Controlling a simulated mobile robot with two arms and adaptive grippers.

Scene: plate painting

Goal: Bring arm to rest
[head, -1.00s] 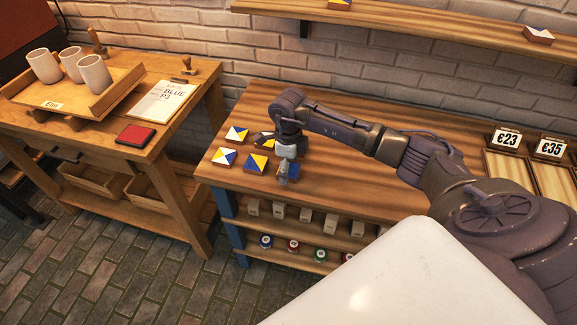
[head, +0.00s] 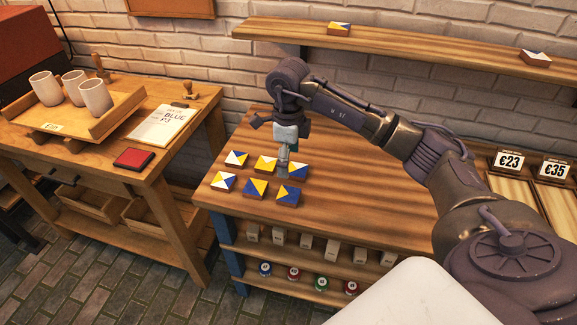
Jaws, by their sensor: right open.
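My right arm reaches in from the right over the wooden workbench (head: 380,200). Several blue, yellow and white tiles lie in two rows of three at the bench's left end, such as the front left tile (head: 223,182), the front middle tile (head: 255,188) and the front right tile (head: 288,196). Whether the fingertips touch a tile cannot be told. My left gripper is not in view.
A left table (head: 185,110) holds a tray (head: 98,124) with three cups, a paper (head: 160,126), a red pad (head: 133,158) and stamps. A wall shelf (head: 420,53) bears two tiles. Price signs (head: 509,160) stand at the right. Jars sit below the bench.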

